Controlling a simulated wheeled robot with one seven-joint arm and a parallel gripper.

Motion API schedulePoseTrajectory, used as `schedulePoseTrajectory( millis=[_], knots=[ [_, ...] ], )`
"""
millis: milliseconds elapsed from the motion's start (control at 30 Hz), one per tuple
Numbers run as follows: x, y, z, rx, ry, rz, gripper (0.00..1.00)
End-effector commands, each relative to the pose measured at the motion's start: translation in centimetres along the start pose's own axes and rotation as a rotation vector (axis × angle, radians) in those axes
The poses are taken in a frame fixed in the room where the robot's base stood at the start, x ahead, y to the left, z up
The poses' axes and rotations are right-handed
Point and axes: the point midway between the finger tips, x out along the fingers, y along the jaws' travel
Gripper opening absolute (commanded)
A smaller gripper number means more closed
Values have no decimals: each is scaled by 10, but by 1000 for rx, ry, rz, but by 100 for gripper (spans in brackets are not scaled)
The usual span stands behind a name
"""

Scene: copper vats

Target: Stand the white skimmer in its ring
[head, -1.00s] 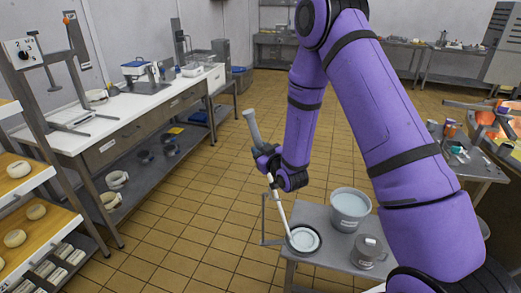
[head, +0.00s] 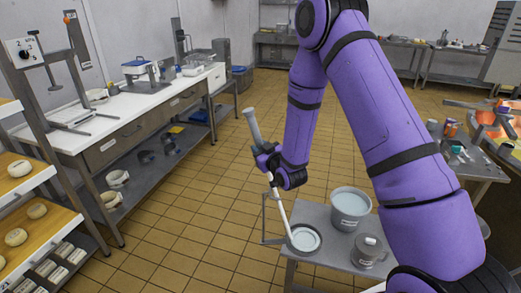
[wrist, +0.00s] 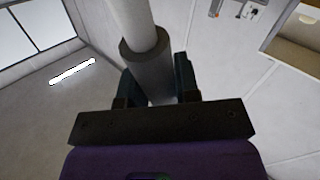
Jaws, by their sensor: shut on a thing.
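The white skimmer (head: 280,212) has a long white shaft and a thick grey upper handle. I cannot tell whether this disc is the skimmer's head or a separate dish. A thin grey bracket (head: 264,220) stands at the table's left edge, beside the shaft; whether it carries the ring is unclear. In the wrist view the grey handle (wrist: 148,55) rises between the two dark fingers.
On the small table (head: 318,218) stand a grey bucket (head: 350,208) with pale contents and a lidded grey pot (head: 368,251), right of the disc. A long white-topped bench (head: 150,105) and a shelf rack lie left. The tiled floor between is clear.

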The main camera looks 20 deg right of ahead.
Motion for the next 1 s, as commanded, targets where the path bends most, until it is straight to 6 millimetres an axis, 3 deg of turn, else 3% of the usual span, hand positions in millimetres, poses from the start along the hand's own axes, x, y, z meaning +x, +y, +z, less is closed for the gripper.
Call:
schedulePoseTrajectory(
  millis=[367, 400, 500, 533, 833, 1000],
  knots=[
    [6, 2, 0, -4, 3, 2, 0],
    [6, 2, 0, -4, 3, 2, 34],
    [5, 2, 1, -3, 2, 2, 57],
    [5, 2, 1, -3, 2, 2, 59],
    [2, 1, 1, -1, 0, 1, 59],
    [-15, 1, 1, -1, -1, 0, 59]
  ],
)
